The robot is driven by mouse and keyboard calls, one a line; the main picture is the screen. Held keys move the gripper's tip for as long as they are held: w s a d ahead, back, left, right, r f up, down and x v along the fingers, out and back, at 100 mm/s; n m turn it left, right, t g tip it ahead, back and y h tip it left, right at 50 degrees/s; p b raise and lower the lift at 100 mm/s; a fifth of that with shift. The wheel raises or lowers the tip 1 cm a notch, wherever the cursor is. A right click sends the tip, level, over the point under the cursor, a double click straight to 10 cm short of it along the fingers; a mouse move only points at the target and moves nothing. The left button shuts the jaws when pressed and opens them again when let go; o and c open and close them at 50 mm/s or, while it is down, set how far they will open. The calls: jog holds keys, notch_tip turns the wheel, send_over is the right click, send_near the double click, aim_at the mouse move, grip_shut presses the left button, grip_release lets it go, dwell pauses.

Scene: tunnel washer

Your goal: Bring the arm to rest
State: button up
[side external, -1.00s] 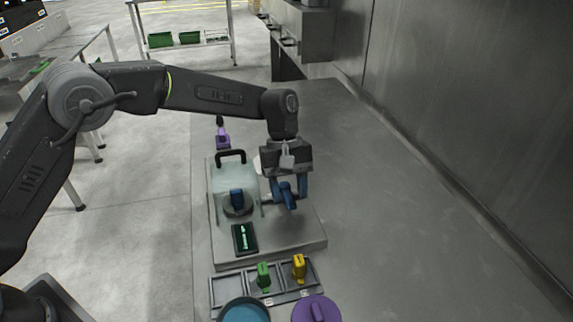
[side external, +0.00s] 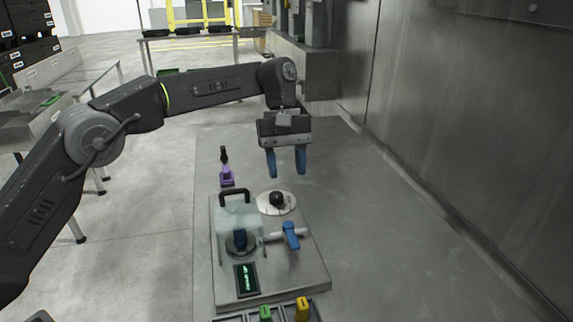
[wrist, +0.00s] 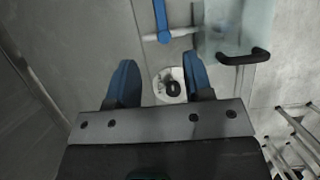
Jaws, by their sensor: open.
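My gripper (side external: 286,163) has two blue fingers, apart and empty, pointing down above the far end of the grey base plate (side external: 300,268). In the wrist view my gripper (wrist: 162,85) shows a clear gap between its fingers. Below it is a white disc (side external: 290,205) with a black knob (side external: 277,199); the knob also shows between the fingers in the wrist view (wrist: 173,88). A blue lever (side external: 291,236) on a pale pipe stands on the plate, apart from the fingers.
A clear cover (side external: 236,216) with a black handle (side external: 234,195) stands on the plate. A small display (side external: 246,280) is in front of it. A purple tool (side external: 227,177) lies behind. Green (side external: 265,313) and yellow (side external: 302,309) pieces are at the front. The bench on the right is bare.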

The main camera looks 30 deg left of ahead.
dwell(0.3)
jog(key=s+a+r+m+t+y, duration=0.1)
jog(key=s+a+r+m+t, duration=0.1)
jog(key=s+a+r, duration=0.4)
jog(key=s+a+r+m+t, duration=0.2)
jog(key=s+a+r+t, duration=0.15)
jog(key=s, duration=0.45)
jog(key=s+a+f+m+t+y, duration=0.1)
jog(key=s+a+f+m, duration=0.1)
jog(key=s, duration=0.6)
jog(key=s+a+f+m+t+y, duration=0.1)
jog(key=s+a+f+m+t, duration=0.1)
jog(key=s+a+f, duration=0.2)
jog(key=s+f, duration=0.2)
jog(key=s, duration=0.2)
jog(key=shift+s+m, duration=0.3)
jog(key=shift+m, duration=0.1)
